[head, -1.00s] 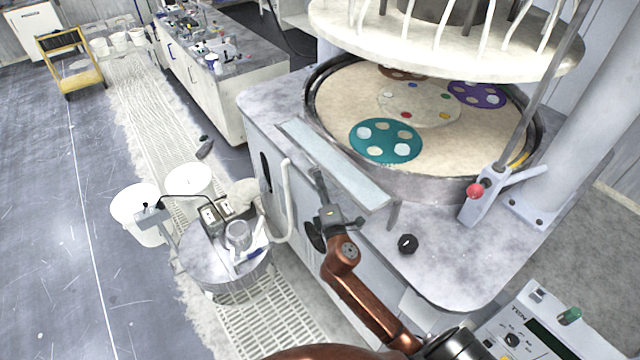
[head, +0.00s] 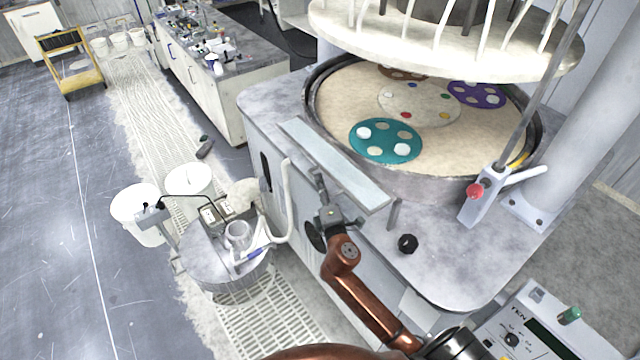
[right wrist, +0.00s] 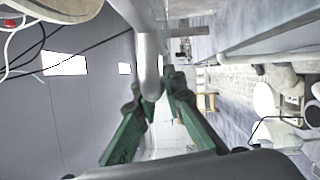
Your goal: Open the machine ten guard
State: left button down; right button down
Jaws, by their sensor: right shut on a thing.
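The guard (head: 335,165) is a long pale grey strip along the front rim of the round platen (head: 460,130) on the machine whose panel reads TEN. It stands across the front edge in the head view, with a short leg at its right end. My right gripper (head: 317,183) is at the front side of the guard, below its edge. In the right wrist view its green fingers (right wrist: 155,115) are shut around a grey round bar (right wrist: 150,55). The bar looks like the guard's handle, though its join to the strip is hidden. My left gripper is out of view.
A control panel (head: 535,325) is at lower right. A red-knobbed lever (head: 475,191) and a black knob (head: 407,243) are on the machine top. A drum (head: 225,268) and white buckets (head: 138,210) stand left of my arm.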

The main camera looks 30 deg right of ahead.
jog(key=shift+d+r+m+g+p, duration=0.25)
jog(key=shift+r+m+p, duration=0.65)
jog(key=shift+p, duration=1)
jog(key=shift+d+r+m+g+p, duration=0.1)
jog(key=shift+r+m+g+p, duration=0.25)
jog(key=shift+r+p, duration=1.25)
jog(key=shift+d+f+m+p, duration=0.1)
jog(key=shift+f+m+p, duration=0.25)
jog(key=shift+p, duration=0.45)
jog(key=c, duration=2)
grip_release()
jog(key=v, duration=1.2)
jog(key=shift+d, duration=0.15)
